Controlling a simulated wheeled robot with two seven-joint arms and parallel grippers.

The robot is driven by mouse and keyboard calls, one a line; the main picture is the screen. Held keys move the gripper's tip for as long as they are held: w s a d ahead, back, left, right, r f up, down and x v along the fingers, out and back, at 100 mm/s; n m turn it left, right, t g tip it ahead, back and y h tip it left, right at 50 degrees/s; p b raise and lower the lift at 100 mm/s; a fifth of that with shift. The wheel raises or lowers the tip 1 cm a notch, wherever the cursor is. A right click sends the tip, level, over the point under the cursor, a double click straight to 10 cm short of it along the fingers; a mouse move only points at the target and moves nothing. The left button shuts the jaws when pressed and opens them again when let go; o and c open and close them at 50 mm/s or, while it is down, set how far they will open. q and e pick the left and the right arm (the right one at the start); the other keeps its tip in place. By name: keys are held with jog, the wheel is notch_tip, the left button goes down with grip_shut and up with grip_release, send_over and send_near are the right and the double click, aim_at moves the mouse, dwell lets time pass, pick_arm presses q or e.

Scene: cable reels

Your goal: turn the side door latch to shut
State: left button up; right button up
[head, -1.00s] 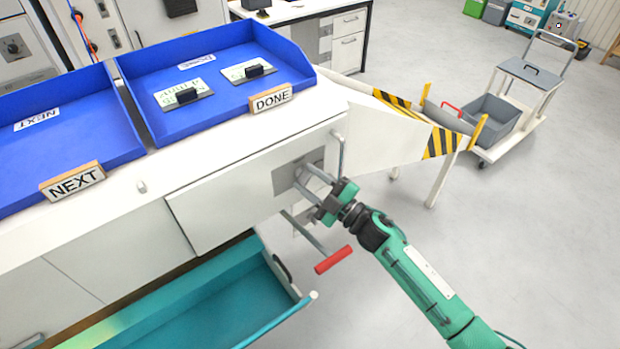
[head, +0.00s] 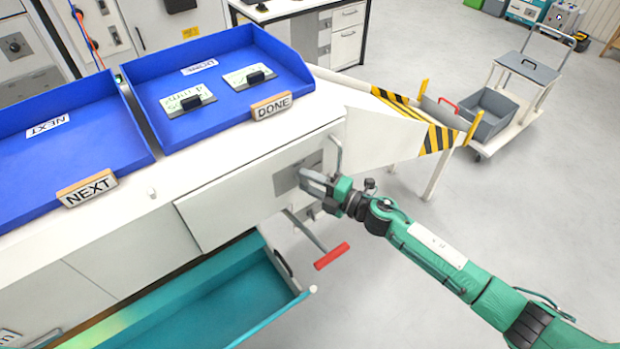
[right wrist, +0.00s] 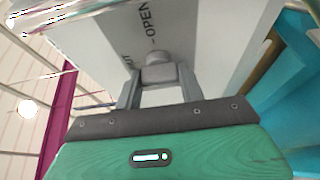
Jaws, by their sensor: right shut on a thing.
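The side door (head: 235,200) is a white panel on the bench's end, with a grey plate (head: 284,181) at its right part. My right gripper (head: 304,178) is at this plate with its arm reaching in from the lower right. In the right wrist view its two fingers (right wrist: 160,88) are shut on the grey latch (right wrist: 158,72), one on each side. In the head view the fingers mostly hide the latch. My left gripper is not in view.
A crank with a red grip (head: 331,257) sticks out below the gripper. An open teal drawer (head: 215,310) lies lower left. Blue trays (head: 225,95) stand on the bench top.

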dwell(0.3)
jog(key=o, duration=1)
jog(key=shift+c, duration=0.2)
jog(key=b+v, duration=0.4)
jog(key=v, duration=0.9)
jog(key=shift+s+d+b, duration=0.2)
jog(key=shift+d+b, duration=0.15)
